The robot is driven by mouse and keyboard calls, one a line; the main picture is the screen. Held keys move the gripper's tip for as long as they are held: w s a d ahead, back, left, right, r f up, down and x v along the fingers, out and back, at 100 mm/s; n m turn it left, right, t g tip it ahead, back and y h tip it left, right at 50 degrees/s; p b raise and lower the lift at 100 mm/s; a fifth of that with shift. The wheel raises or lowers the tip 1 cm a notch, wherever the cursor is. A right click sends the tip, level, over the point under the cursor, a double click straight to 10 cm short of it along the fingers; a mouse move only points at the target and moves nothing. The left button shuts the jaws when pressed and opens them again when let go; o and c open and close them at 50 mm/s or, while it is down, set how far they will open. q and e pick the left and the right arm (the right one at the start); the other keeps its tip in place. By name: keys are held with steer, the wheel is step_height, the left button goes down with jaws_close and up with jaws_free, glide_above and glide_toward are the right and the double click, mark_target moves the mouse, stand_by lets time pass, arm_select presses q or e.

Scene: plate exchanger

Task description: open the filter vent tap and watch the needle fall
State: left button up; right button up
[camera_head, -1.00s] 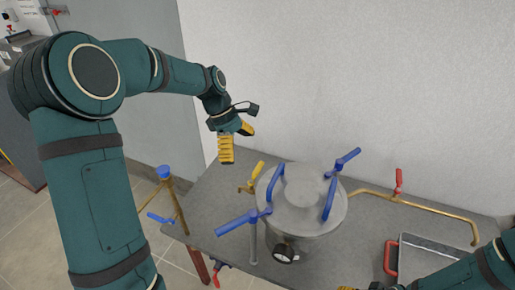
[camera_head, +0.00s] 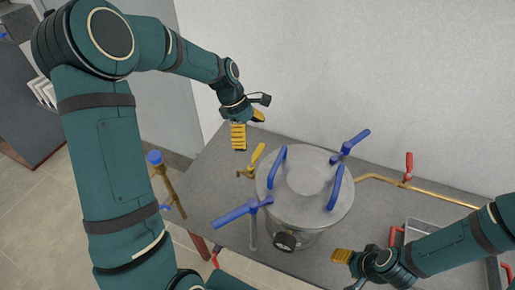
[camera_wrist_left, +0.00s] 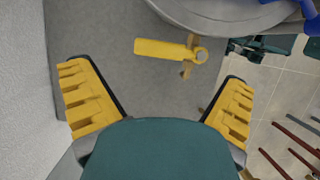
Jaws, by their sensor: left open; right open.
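A grey metal filter vessel (camera_head: 305,178) with blue lid handles stands on the table. A yellow-handled brass tap (camera_head: 257,157) sits at its left side; its handle slants up. The same tap shows in the left wrist view (camera_wrist_left: 165,49), its handle lying across the picture. My left gripper (camera_head: 248,126) is open and empty, above and behind the tap; in the wrist view its spread fingers (camera_wrist_left: 157,78) are apart from it. A small round gauge (camera_head: 285,242) is on the vessel's front; its needle is too small to read. My right gripper (camera_head: 345,270) is open and empty, right of the gauge.
A brass pipe with a red-handled tap (camera_head: 408,167) runs along the table's right. A blue lever (camera_head: 238,212) juts left from the vessel. A blue-capped brass pipe (camera_head: 154,158) stands beyond the table's left edge. The table behind my left gripper meets a wall.

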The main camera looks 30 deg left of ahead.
mark_target(258, 149)
arm_select(q)
steer(key=shift+x, duration=2.7)
steer(key=c, duration=1.4)
